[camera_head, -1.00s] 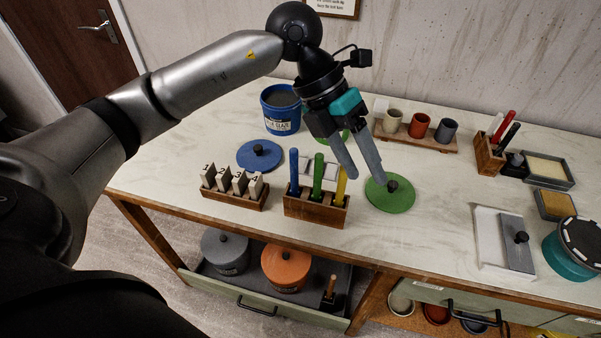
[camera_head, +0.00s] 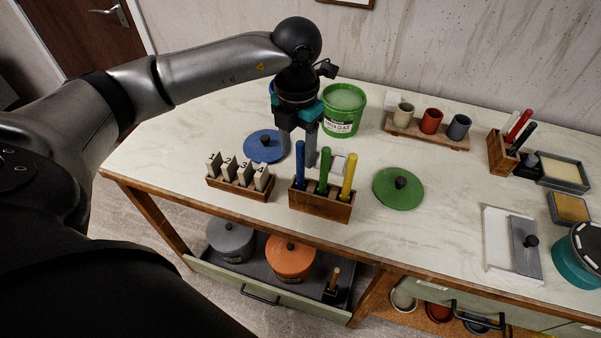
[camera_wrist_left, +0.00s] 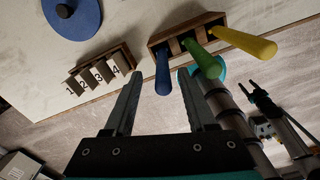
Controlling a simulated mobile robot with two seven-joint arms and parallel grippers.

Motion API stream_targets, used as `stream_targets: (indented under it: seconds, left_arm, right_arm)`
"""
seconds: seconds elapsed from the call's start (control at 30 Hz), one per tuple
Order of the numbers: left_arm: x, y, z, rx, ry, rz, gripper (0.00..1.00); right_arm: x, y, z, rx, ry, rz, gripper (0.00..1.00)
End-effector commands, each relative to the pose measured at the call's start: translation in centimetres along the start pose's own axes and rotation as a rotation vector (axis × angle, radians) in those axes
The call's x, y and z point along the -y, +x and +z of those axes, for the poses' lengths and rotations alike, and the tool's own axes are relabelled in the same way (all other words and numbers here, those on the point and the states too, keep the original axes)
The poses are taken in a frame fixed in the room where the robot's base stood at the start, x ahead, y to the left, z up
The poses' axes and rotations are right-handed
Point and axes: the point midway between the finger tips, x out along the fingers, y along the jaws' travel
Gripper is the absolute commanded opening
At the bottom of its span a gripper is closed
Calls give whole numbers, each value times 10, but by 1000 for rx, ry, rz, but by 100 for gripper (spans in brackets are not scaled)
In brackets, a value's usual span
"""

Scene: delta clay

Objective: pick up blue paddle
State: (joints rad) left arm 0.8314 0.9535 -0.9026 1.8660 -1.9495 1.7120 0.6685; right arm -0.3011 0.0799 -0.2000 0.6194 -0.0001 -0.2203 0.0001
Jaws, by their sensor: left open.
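The blue paddle (camera_head: 300,163) stands upright in a wooden holder (camera_head: 325,206), at its left end, beside a green paddle (camera_head: 323,170) and a yellow paddle (camera_head: 348,177). My left gripper (camera_head: 298,160) is open and points down, behind or above the blue paddle's handle in the head view. In the left wrist view the blue paddle (camera_wrist_left: 162,75) shows between the two open fingers (camera_wrist_left: 158,95), beyond their tips or level with them; I cannot tell the exact depth. The fingers do not hold it.
A wooden block with numbered tags (camera_head: 238,184) stands left of the holder. A blue lid (camera_head: 262,147) lies behind it, a green lid (camera_head: 399,188) to the right. A green glaze bucket (camera_head: 343,112) stands behind. An open drawer (camera_head: 215,271) holds pots below the table edge.

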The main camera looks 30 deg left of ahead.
Motion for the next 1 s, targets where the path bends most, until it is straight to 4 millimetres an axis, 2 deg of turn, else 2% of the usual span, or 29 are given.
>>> stream_targets:
  seconds: [0.17,0.4,0.5,0.77,1.0]
  left_arm:
    - [1,11,0,-1,1,-2,56]
    - [4,46,3,-2,0,-2,56]
    - [4,55,3,-1,1,-1,56]
    - [4,57,4,0,2,-2,56]
    - [4,56,4,1,2,-2,30]
  right_arm:
    - [0,-1,0,-1,0,0,62]
    - [0,-3,-1,-1,0,0,62]
    - [0,-3,-1,-1,0,0,62]
    - [0,-3,-1,-2,0,0,62]
    - [0,-3,-2,-2,0,0,62]
